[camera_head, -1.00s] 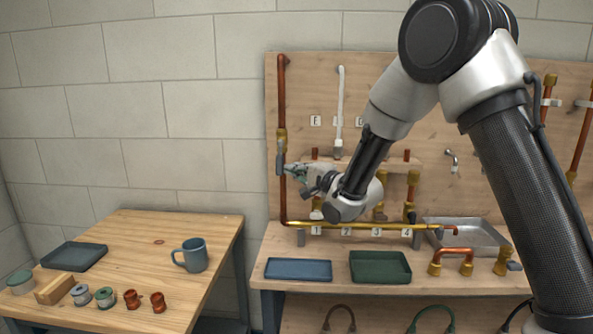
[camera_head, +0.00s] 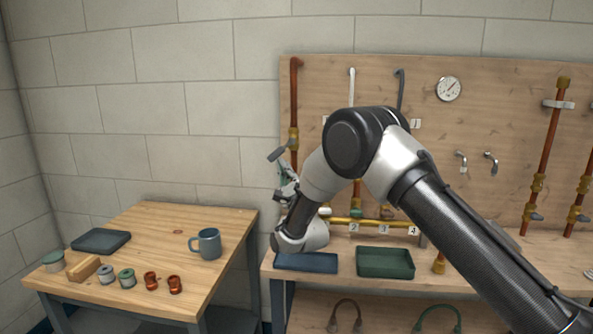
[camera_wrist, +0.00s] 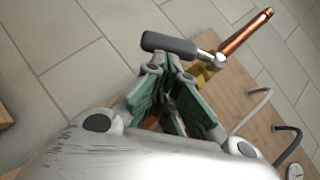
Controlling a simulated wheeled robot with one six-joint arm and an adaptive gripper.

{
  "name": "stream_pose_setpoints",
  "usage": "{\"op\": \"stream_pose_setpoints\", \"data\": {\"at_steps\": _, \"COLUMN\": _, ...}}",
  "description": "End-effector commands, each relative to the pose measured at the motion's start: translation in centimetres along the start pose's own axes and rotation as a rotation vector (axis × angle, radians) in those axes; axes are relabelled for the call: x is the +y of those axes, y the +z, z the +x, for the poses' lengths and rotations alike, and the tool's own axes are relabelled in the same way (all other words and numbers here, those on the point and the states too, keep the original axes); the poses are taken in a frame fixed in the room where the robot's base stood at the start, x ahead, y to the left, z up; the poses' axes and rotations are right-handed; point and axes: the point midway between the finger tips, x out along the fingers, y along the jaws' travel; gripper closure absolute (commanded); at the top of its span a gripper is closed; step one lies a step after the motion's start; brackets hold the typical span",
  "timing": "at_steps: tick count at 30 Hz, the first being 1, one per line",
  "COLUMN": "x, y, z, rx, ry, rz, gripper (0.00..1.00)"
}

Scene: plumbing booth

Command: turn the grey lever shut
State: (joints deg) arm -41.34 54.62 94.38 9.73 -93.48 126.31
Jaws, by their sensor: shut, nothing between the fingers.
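The grey lever (camera_head: 277,154) sticks out to the left of the copper pipe (camera_head: 294,95), sloping a little downward to its free end. It sits on a brass valve (camera_head: 293,138) at the board's left edge. My gripper (camera_head: 282,170) points up from below the lever, shut and empty. In the wrist view my gripper (camera_wrist: 170,72) has its green-grey fingers close under the lever. I cannot tell whether they touch it.
A blue tray (camera_head: 306,263) and a green tray (camera_head: 385,263) lie on the bench below my arm. A brass pipe (camera_head: 372,223) runs along the board's foot. A side table (camera_head: 160,225) with a mug (camera_head: 207,244) stands left. The wall left of the lever is clear.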

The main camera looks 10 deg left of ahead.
Motion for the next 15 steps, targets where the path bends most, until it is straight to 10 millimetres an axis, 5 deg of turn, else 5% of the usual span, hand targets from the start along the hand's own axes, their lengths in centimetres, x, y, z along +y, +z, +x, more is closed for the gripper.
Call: {"op": "stream_pose_setpoints", "data": {"at_steps": 15, "x": 1.6, "y": 2.6, "z": 2.6, "rx": 0.000, "ry": -0.113, "rz": 0.112, "gripper": 1.00}}
